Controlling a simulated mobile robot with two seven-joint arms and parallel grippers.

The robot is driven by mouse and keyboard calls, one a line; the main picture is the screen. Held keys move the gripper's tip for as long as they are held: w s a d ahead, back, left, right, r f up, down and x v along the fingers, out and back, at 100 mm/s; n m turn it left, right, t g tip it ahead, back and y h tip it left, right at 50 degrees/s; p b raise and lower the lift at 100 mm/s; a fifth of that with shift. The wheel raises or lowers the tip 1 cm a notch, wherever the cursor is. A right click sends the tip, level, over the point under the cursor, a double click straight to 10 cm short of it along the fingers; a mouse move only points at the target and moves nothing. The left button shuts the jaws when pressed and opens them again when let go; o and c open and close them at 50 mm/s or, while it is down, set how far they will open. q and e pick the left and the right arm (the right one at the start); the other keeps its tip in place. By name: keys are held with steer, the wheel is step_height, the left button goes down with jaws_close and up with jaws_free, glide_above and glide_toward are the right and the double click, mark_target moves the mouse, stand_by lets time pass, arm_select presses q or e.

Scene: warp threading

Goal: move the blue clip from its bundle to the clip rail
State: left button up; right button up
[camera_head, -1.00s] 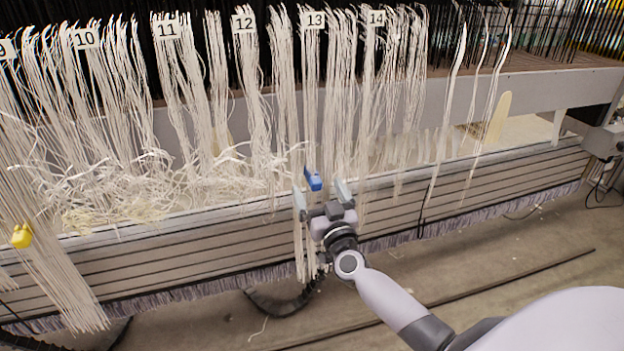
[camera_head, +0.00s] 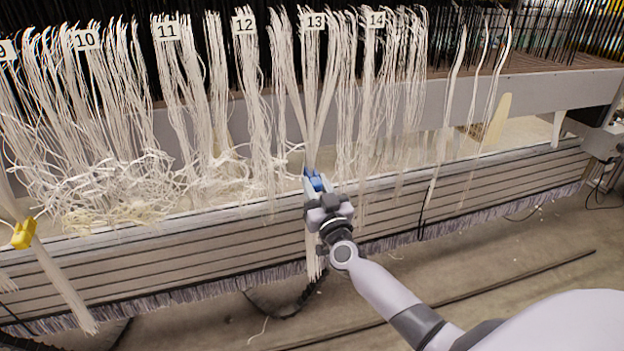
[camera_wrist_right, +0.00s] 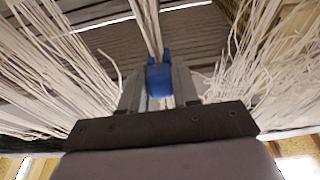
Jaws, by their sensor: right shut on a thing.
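The blue clip (camera_head: 314,181) sits on a white yarn bundle (camera_head: 312,120) below the tag 13. The bundle is pinched narrow at the clip and hangs on below it. My right gripper (camera_head: 315,188) is shut on the blue clip. In the right wrist view the blue clip (camera_wrist_right: 159,79) is between the two fingers (camera_wrist_right: 158,92), with the bundle running away behind it. My left gripper does not show. I cannot tell which part in view is the clip rail.
A yellow clip (camera_head: 23,235) gathers another bundle at the far left. Loose white yarns hang on both sides of the gripper, under numbered tags such as 12 (camera_head: 243,23) and 14 (camera_head: 376,19). A slatted grey beam (camera_head: 480,190) runs behind the gripper.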

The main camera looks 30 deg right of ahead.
mark_target(317, 189)
steer(key=shift+p+v, duration=1.1)
steer(key=shift+v, duration=0.95)
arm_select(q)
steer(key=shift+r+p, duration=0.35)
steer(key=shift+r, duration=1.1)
arm_select(e)
steer(key=shift+v, duration=0.95)
steer(key=shift+r, duration=0.1)
steer(key=s+a+r+n+y, duration=0.3)
steer(key=s+a+r+y, duration=0.2)
steer(key=s+a+r, duration=0.8)
arm_select(q)
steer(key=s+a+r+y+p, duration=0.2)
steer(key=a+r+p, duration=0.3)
steer(key=p, duration=1)
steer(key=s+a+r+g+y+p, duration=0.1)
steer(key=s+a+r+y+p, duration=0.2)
steer(key=p, duration=1.2)
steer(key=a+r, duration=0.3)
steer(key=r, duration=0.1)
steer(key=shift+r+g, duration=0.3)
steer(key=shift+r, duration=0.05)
arm_select(e)
step_height(317, 189, up, 22)
steer(key=shift+t, duration=0.3)
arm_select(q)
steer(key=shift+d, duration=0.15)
arm_select(e)
steer(key=shift+d+f, duration=0.1)
steer(key=shift+d, duration=0.1)
